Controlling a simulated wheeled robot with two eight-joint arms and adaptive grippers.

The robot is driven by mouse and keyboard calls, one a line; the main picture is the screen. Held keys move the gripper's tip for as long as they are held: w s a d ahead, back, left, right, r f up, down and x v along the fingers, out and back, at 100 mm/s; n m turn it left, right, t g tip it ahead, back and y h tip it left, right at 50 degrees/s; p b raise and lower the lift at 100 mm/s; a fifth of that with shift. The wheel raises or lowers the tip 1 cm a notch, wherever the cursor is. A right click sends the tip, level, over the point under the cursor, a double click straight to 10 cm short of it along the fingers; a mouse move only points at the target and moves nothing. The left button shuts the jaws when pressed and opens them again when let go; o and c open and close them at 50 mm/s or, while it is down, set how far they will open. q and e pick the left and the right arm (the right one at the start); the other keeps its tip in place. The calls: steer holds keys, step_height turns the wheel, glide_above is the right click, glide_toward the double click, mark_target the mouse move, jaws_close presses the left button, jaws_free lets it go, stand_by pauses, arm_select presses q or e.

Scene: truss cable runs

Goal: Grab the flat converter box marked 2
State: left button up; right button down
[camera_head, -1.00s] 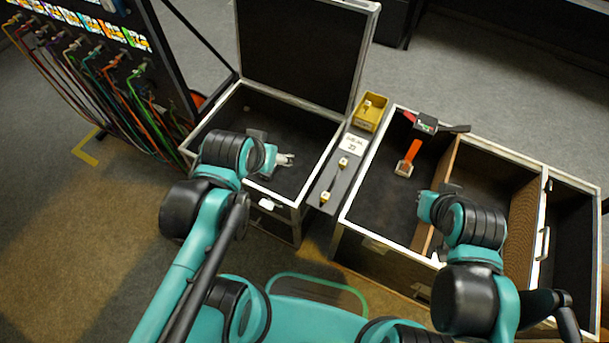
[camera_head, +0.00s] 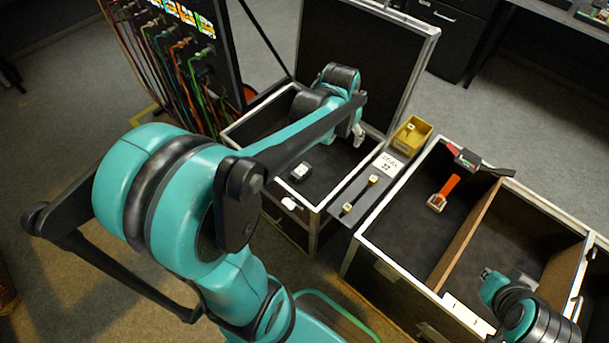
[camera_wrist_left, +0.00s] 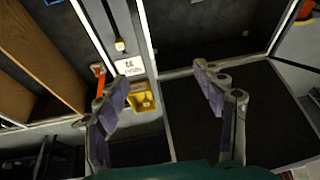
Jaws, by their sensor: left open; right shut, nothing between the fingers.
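A small flat black box (camera_head: 301,171) with a pale patch on top lies on the floor of the open lidded case, near its front left. I cannot read a mark on it. My left gripper (camera_head: 358,136) is over the back right of that case, beyond and to the right of the box, not touching it. In the left wrist view its fingers (camera_wrist_left: 165,88) are spread and empty, and I cannot make out the box there. My right gripper (camera_head: 522,281) is shut and empty over the right-hand compartment of the divided case, partly hidden by its own wrist.
A ledge (camera_head: 352,190) with a cable piece and white card (camera_head: 390,164) lies right of the lidded case (camera_head: 319,206), whose raised lid stands behind. A yellow bin (camera_head: 411,135) is beyond. The divided case (camera_head: 362,247) holds an orange-handled tool (camera_head: 444,192). Cables hang at left.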

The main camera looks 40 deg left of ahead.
arm_select(q)
steer(key=w+a+f+g+b, duration=0.2)
steer(key=w+a+f, duration=0.4)
steer(key=a+f, duration=0.3)
steer(key=g+b, duration=0.2)
glide_above(301, 170)
steer(key=w+d, duration=0.2)
step_height(301, 170, down, 22)
steer(key=shift+m+h, duration=0.3)
steer(key=shift+h, duration=0.1)
steer(key=f, duration=0.3)
steer(key=s+a+f, duration=0.1)
steer(key=f, duration=0.2)
steer(key=s+a+f+b, duration=0.1)
steer(key=f, duration=0.2)
steer(key=shift+a+f, duration=0.1)
steer(key=shift+a, duration=0.15)
steer(key=f+b, duration=0.1)
steer(key=f, duration=0.1)
steer(key=f+b, duration=0.2)
steer(key=f, duration=0.1)
steer(key=shift+w+d+f, duration=0.1)
steer(key=shift+d+f, duration=0.1)
steer(key=shift+f, duration=0.05)
steer(key=shift+r, duration=0.1)
steer(key=shift+c, duration=0.3)
steer(key=c, duration=1.4)
